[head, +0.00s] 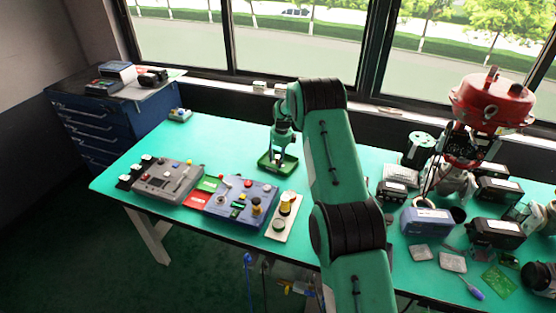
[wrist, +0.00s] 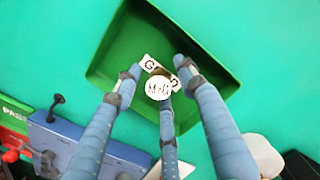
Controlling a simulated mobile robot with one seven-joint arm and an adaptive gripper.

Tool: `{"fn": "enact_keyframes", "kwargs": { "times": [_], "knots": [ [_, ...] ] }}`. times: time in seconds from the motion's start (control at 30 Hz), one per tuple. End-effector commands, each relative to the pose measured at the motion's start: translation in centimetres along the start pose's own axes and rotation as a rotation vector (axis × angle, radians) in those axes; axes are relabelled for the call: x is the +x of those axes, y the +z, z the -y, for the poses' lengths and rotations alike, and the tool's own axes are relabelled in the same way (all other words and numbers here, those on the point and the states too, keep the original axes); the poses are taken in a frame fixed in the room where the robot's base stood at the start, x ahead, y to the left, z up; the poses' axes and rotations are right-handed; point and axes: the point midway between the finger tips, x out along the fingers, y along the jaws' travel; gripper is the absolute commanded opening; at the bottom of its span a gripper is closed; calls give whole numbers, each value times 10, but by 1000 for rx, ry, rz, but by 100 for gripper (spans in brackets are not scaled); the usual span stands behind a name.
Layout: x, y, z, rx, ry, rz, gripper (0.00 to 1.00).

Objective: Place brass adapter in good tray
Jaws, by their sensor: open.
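The good tray (wrist: 112,62) is a green square tray, with a white label (wrist: 149,63) on its floor, partly hidden. In the head view the tray (head: 262,165) stands on the bench left of my arm. A small round piece with a white top marked "M>G" (wrist: 158,88) shows over the tray floor between my fingers; it looks like the brass adapter, though its sides are mostly hidden. My gripper (wrist: 160,69) is open, its fingers spread around the piece, with gaps at the left and right tips. In the head view my gripper (head: 281,152) points down over the tray.
A blue control box (head: 240,200) and a grey one (head: 168,182) stand left of the tray. A pale plate with a gold cylinder (head: 285,204) is just in front of it. A red-topped valve (head: 490,103) and several boxes crowd the right side.

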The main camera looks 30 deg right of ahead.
Motion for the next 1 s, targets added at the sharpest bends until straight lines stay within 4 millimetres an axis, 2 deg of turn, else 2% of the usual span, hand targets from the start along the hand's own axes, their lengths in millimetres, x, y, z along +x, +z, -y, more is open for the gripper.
{"fn": "enact_keyframes", "kwargs": {
  "times": [0.27, 0.47, 0.8, 1.0],
  "knots": [
    [-13, 1, 0, 0, -1, 1, 40],
    [-40, 1, 1, 0, -2, 2, 40],
    [-95, 1, 0, 0, -1, 1, 40],
    [-116, 1, 0, 0, -1, 1, 40]
  ]
}}
